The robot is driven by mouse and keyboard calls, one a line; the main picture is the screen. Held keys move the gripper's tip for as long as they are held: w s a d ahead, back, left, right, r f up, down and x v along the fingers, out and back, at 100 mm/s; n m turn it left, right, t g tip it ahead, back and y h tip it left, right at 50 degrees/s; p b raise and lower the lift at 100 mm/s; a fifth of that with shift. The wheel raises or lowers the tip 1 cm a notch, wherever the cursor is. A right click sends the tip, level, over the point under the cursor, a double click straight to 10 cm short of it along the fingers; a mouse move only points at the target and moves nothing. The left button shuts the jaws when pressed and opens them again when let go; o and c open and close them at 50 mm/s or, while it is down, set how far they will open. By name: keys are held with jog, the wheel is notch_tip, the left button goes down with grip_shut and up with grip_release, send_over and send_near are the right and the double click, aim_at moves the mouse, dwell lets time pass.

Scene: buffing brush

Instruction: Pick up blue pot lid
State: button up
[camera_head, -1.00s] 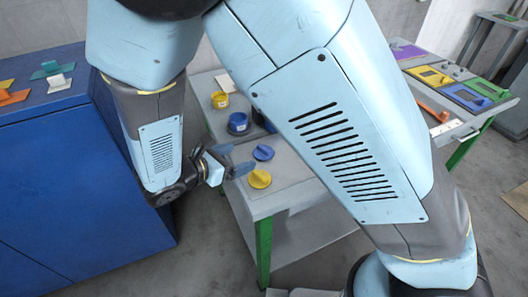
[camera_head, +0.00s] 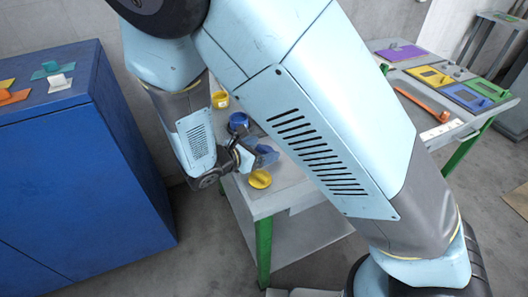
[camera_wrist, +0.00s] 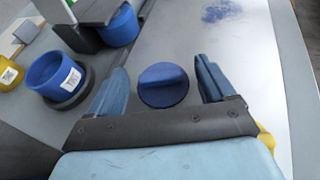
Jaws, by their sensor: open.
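The blue pot lid (camera_wrist: 163,85) is a round disc with a raised ridge handle, lying on the grey table (camera_wrist: 247,50). In the wrist view it sits between the two blue fingers of my open gripper (camera_wrist: 162,82), with gaps on both sides. In the head view my gripper (camera_head: 262,157) is over the table's left part and hides the blue lid. The yellow lid (camera_head: 260,179) lies just in front of it.
A blue cabinet (camera_head: 90,180) stands left of the table. Coloured panels lie on the right bench (camera_head: 440,140).

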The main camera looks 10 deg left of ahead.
jog(key=shift+c, duration=0.4)
jog(key=c, duration=0.8)
jog(key=shift+r, duration=0.1)
